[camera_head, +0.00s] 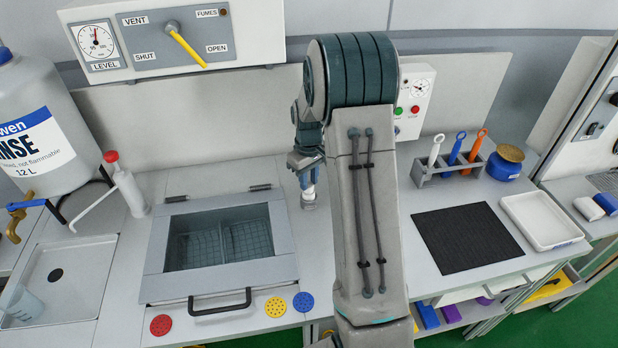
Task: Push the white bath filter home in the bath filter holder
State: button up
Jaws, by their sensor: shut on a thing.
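My gripper (307,179) points down over the counter, just right of the lidded bath, and is shut on the white bath filter (308,189). Only a small pale part of the filter shows below the fingers. Directly under it is the small grey bath filter holder (309,203) on the counter. The filter is upright and appears to meet the holder's top. At this size I cannot tell how deep it sits. My arm hides the area just to the right.
The bath (222,240) has a closed glass lid with a black handle. A tool rack (450,168), black mat (467,238) and white tray (542,219) are on the right. Red, yellow and blue discs (275,307) lie in front.

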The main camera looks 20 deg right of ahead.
aim_at(309, 184)
jog(key=shift+f+b, duration=0.4)
jog(key=shift+f, duration=0.2)
jog(key=o, duration=1)
jog(key=shift+o, duration=0.2)
jog(key=shift+r, duration=0.1)
notch_tip(309, 184, up, 14)
jog(key=b, duration=0.1)
jog(key=shift+b, duration=0.35)
jog(key=s+a+m+t, duration=0.1)
jog(key=s+a, duration=0.2)
jog(key=s, duration=0.5)
jog(key=s+a+m+t, duration=0.1)
jog(key=s+a, duration=0.3)
jog(key=s, duration=0.5)
jog(key=s+a+r+m+t, duration=0.1)
jog(key=s+a, duration=0.3)
jog(key=s, duration=0.5)
jog(key=shift+m, duration=0.3)
